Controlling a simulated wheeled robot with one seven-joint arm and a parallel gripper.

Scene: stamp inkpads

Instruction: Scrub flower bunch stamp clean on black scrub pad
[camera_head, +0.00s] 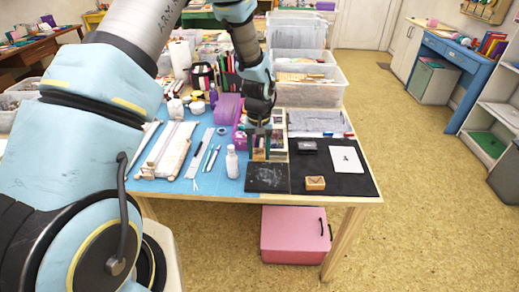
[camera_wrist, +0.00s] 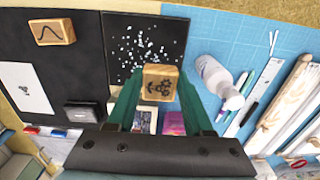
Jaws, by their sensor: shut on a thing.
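The flower bunch stamp (camera_wrist: 159,82) is a small wooden block with a dark flower picture on the side facing the wrist camera. My gripper (camera_wrist: 158,95) is shut on it, with one green finger on each side. In the head view my gripper (camera_head: 260,152) points down just behind the black scrub pad (camera_head: 267,178), and I cannot make out the stamp clearly there. The scrub pad also shows in the wrist view (camera_wrist: 120,60), with pale specks on its face. The stamp appears apart from the pad, near its back edge; its height is unclear.
Right of the pad, a black mat (camera_head: 345,184) holds another wooden stamp (camera_head: 315,183), a dark inkpad (camera_head: 307,146) and a white card (camera_head: 346,160). A white bottle (camera_head: 232,163) stands close left of the pad. Pens and clear bins (camera_head: 310,85) lie farther left and back.

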